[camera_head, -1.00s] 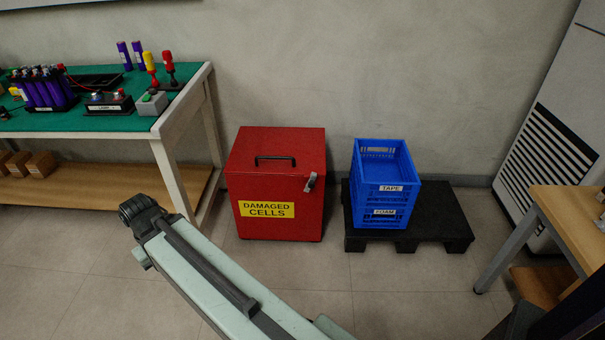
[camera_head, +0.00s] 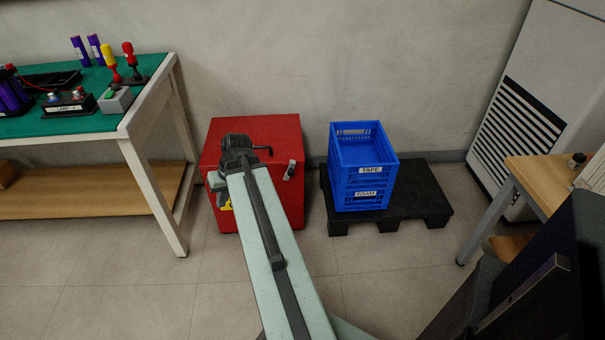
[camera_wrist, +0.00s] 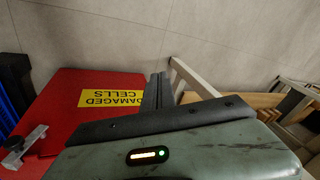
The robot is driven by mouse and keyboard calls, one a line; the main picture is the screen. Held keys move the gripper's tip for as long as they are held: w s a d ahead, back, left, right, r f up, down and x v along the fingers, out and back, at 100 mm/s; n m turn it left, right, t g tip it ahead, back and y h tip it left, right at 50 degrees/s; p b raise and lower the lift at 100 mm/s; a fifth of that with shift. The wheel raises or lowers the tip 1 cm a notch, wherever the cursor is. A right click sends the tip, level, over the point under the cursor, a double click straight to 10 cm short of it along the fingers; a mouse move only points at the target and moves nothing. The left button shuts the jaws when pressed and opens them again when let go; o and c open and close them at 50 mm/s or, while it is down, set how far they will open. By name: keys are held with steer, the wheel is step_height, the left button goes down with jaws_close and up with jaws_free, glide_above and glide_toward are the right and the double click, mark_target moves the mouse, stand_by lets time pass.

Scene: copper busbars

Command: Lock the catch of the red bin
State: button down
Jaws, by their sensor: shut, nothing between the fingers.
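My gripper (camera_wrist: 158,88) is shut and empty, beside the label in that view and apart from the catch.
A blue crate (camera_head: 365,180) stands on a black pallet (camera_head: 430,198) right of the bin. A green-topped workbench (camera_head: 60,122) is at left, its leg close to the bin. A wooden table (camera_head: 540,180) is at right. Floor in front is clear.

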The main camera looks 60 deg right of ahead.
steer(key=s+d+r+m+t+h, duration=0.1)
steer(key=s+d, duration=0.3)
steer(key=d, duration=0.3)
steer(key=s+d+m+t, duration=0.1)
steer(key=s+d+m, duration=0.1)
steer(key=s+d, duration=0.35)
steer(key=m+t+h, duration=0.2)
steer(key=m+h, duration=0.1)
glide_toward(289, 173)
steer(key=s+d, duration=0.4)
steer(key=s, duration=0.4)
steer(key=w+f+b, duration=0.7)
steer(key=w, duration=0.3)
steer(key=shift+a, duration=0.3)
